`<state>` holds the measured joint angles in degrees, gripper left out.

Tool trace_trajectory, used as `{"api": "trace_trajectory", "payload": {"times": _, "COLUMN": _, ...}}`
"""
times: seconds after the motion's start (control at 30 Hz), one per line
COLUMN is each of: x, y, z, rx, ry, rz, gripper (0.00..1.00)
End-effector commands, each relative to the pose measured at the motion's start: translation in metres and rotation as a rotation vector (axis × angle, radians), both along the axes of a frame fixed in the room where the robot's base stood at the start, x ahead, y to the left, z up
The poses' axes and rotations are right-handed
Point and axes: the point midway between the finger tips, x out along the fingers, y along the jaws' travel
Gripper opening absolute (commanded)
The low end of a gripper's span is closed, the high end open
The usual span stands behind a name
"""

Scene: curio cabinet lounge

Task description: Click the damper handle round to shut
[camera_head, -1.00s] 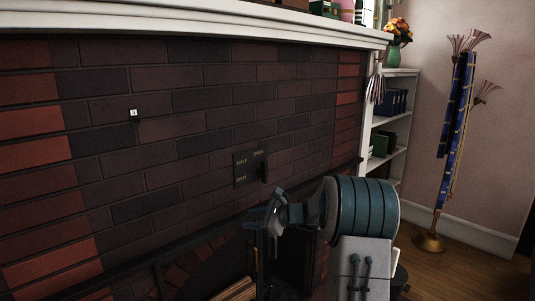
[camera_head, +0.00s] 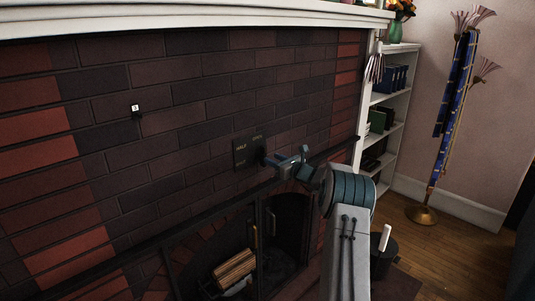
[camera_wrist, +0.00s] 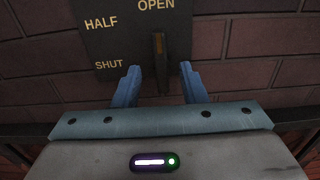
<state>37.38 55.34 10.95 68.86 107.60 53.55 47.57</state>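The damper plate (camera_head: 243,158) is a dark square on the brick chimney breast. In the wrist view the plate (camera_wrist: 112,45) reads HALF at the left, OPEN at the top right and SHUT at the lower left. The damper handle (camera_wrist: 158,45) is a narrow dark bar with a brassy face, just below the OPEN label. My gripper (camera_wrist: 160,80) is open, one blue finger on each side of the handle, with a gap visible on both sides. In the head view my gripper (camera_head: 283,162) is at the plate's right side and hides the handle.
The fireplace opening with logs (camera_head: 234,267) and a brass-handled door is below. A white mantel (camera_head: 190,17) runs above. A bookshelf (camera_head: 392,105) and a blue-draped stand (camera_head: 452,110) are at the right. A dark bin (camera_head: 384,252) stands beside my arm.

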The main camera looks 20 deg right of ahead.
Motion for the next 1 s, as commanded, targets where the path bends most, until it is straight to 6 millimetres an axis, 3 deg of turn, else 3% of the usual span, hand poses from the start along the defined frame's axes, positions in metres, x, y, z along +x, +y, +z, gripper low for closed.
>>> {"api": "trace_trajectory", "payload": {"times": 0.1, "x": 0.019, "y": 0.008, "z": 0.001, "rx": -0.001, "ry": -0.001, "rz": 0.003, "gripper": 0.38}}
{"api": "trace_trajectory", "payload": {"times": 0.3, "x": 0.037, "y": 0.014, "z": 0.001, "rx": -0.001, "ry": 0.000, "rz": 0.001, "gripper": 0.38}}
{"api": "trace_trajectory", "payload": {"times": 0.73, "x": 0.043, "y": 0.016, "z": 0.000, "rx": -0.001, "ry": 0.000, "rz": 0.000, "gripper": 0.38}}
{"api": "trace_trajectory", "payload": {"times": 0.9, "x": 0.043, "y": 0.016, "z": 0.000, "rx": -0.001, "ry": 0.000, "rz": 0.001, "gripper": 0.00}}
{"api": "trace_trajectory", "payload": {"times": 1.0, "x": 0.043, "y": 0.016, "z": 0.000, "rx": -0.001, "ry": 0.000, "rz": 0.001, "gripper": 0.00}}
